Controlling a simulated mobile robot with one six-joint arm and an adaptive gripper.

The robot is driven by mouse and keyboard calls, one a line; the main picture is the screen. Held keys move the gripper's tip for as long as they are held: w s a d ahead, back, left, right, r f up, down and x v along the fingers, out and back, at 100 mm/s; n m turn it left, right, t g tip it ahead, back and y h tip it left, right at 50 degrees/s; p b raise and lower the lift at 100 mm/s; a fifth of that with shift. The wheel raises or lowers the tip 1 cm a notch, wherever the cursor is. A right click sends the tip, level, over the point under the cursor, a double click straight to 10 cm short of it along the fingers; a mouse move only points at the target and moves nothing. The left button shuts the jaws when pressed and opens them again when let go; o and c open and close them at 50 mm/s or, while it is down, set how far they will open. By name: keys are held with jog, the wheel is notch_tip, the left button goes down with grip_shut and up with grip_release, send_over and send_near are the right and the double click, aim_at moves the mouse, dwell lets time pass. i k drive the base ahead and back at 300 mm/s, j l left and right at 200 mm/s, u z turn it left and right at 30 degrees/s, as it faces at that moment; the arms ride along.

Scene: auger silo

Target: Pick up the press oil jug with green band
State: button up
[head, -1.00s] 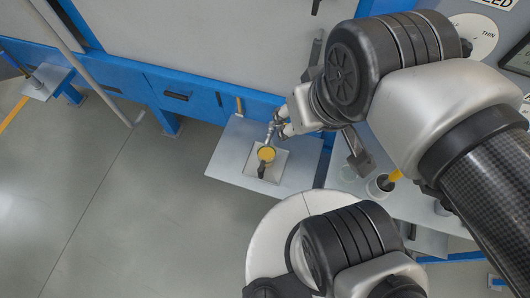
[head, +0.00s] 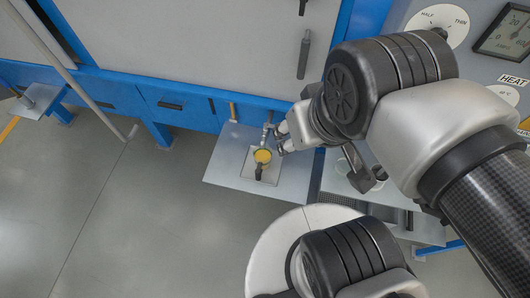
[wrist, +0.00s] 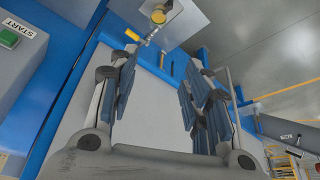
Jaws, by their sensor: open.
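A small round vessel with yellow contents and a dark handle (head: 262,156) stands on a square plate on the grey shelf, below a metal tap (head: 267,132). It may be the press oil jug; no green band can be made out. It also shows at the top of the wrist view (wrist: 158,16), beyond the fingertips. My gripper (head: 284,139) is just right of the tap in the head view, above the shelf. In the wrist view my gripper (wrist: 160,75) has its fingers wide apart with nothing between them.
The grey shelf (head: 225,165) juts from the blue machine frame (head: 190,118). A yellow lever (wrist: 132,34) is by the tap in the wrist view. A control box with a green START button (wrist: 8,38) is at left. The floor (head: 120,220) at left is clear.

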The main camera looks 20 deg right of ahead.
aim_at(263, 158)
jog(key=z, duration=3.4)
jog(key=u, duration=3.4)
jog(key=j, duration=0.65)
jog(key=i+j, duration=0.15)
jog(key=j, duration=0.45)
